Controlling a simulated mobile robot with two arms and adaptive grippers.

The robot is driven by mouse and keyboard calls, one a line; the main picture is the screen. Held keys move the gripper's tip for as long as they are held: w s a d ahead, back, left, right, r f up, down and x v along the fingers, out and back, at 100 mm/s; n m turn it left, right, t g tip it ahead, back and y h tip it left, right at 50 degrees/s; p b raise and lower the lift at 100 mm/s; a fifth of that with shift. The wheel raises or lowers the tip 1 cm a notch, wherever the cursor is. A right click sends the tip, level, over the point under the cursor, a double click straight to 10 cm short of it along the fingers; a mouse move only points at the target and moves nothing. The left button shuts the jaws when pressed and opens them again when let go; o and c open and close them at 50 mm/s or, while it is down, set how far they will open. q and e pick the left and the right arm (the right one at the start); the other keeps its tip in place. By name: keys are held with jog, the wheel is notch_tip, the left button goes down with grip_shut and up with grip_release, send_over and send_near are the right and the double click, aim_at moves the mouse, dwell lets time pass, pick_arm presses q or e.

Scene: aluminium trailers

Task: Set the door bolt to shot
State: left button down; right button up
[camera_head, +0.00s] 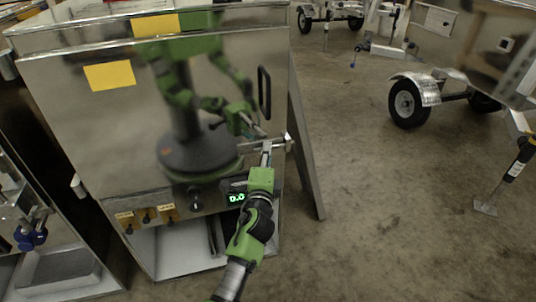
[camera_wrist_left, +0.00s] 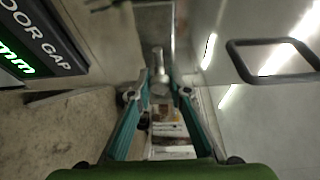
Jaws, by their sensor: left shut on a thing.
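The door bolt (camera_head: 280,145) is a bright metal bar at the right edge of a shiny metal cabinet door (camera_head: 110,120). Its metal knob (camera_wrist_left: 158,72) shows between my fingertips in the left wrist view. My left gripper (camera_head: 266,150) is shut on the bolt's knob, in front of the door's right edge. The teal fingers (camera_wrist_left: 158,92) stand on either side of the knob. I cannot tell from these views how far the bolt reaches across the door gap. My right gripper is not in view.
A black door handle (camera_head: 265,92) stands above the bolt. A green-lit display (camera_head: 236,197), labelled DOOR GAP in the wrist view, sits below it. Small knobs with orange labels (camera_head: 146,215) line the lower panel. A wheeled trailer (camera_head: 418,95) stands at right, beyond clear floor.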

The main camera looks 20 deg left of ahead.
pick_arm(q)
jog(key=shift+d, duration=0.25)
jog(key=shift+a, duration=0.15)
jog(key=c, duration=1.9)
grip_release()
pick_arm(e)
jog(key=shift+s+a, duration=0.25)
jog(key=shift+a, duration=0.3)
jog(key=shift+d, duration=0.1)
pick_arm(q)
jog(key=shift+s, duration=0.2)
jog(key=v, duration=0.7)
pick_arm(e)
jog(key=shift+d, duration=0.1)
